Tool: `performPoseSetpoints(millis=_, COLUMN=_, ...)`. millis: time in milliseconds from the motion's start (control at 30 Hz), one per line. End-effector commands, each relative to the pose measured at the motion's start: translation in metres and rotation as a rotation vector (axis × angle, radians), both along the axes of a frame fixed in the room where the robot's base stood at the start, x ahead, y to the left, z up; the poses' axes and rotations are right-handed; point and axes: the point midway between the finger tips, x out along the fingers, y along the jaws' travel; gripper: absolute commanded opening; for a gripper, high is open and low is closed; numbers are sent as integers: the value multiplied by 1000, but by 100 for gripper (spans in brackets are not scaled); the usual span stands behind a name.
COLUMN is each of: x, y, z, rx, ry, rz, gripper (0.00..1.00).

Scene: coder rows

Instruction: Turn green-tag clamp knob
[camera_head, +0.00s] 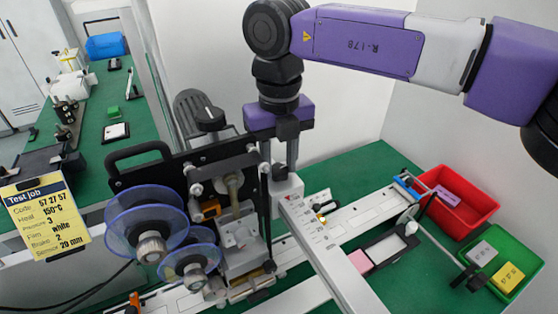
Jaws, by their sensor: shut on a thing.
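My gripper (279,168), with a purple body, points down at the right side of the coder machine (225,190). Its fingers are shut on a small part at the top of the pale bracket (287,188), by its place the clamp knob. The fingers hide that part, and I cannot make out a green tag on it.
Two clear blue-rimmed reels (147,222) stand at the machine's left front. A yellow job card (45,213) hangs at the left. A red bin (459,201) and a green bin (521,252) are on the right. Green bench (355,165) is bare behind the bar.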

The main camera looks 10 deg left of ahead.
Motion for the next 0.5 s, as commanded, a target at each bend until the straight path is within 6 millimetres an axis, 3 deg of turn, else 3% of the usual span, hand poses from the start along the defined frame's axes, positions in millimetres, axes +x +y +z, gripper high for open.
performPoseSetpoints(millis=500, x=1, y=0, z=1, rx=1, ry=-3, rz=52, gripper=0)
